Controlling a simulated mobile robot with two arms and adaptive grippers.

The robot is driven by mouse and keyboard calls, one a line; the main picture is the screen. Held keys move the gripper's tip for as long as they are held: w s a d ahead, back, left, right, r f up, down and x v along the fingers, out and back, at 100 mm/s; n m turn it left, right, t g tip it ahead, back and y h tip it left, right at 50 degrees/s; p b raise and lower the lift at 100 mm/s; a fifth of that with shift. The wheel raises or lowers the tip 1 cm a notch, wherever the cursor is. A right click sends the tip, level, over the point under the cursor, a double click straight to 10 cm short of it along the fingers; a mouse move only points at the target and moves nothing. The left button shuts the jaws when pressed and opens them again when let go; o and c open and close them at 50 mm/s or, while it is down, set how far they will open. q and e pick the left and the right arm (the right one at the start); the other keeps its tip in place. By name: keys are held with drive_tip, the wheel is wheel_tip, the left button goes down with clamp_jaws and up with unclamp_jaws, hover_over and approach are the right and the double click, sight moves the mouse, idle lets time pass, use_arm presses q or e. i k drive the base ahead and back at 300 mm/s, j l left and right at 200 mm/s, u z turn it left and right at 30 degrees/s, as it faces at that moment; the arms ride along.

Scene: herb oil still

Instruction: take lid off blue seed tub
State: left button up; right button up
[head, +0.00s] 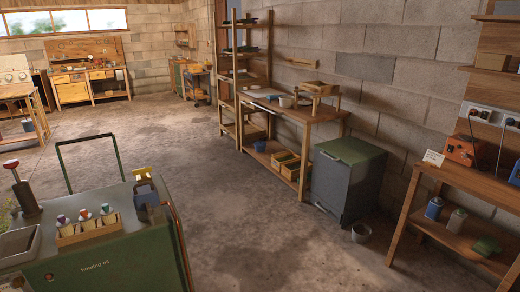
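Neither of my grippers is in the head view. I cannot pick out a blue seed tub with a lid for certain. A small blue object (259,146) sits on the lower shelf of the wooden bench, too small to tell what it is. A dark blue item with a yellow top (146,194) stands on the green cabinet at the lower left. A small blue can (434,208) stands on the shelf at the right.
The green cabinet (110,262) fills the lower left and holds a wooden rack of small bottles (88,226). The concrete floor (235,215) between is clear.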

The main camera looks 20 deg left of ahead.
sight(258, 150)
drive_tip(key=i+j+z, duration=0.15)
drive_tip(key=i, duration=1.4)
drive_tip(key=i+u, duration=0.8)
drive_tip(key=i, duration=0.25)
drive_tip(key=i+l+u, duration=0.3)
drive_tip(key=i+u, duration=0.15)
drive_tip(key=i+j+u, duration=0.1)
drive_tip(key=i+u, duration=0.15)
drive_tip(key=i, duration=0.6)
drive_tip(key=i+u, duration=0.25)
drive_tip(key=i, duration=1.7)
drive_tip(key=i+l+u, duration=0.1)
drive_tip(key=i, duration=1)
drive_tip(key=i+l, duration=0.1)
drive_tip(key=i, duration=1)
drive_tip(key=i+j+z, duration=0.2)
drive_tip(key=i, duration=0.35)
drive_tip(key=i+j+z, duration=0.2)
drive_tip(key=i, duration=0.3)
drive_tip(key=z, duration=1.85)
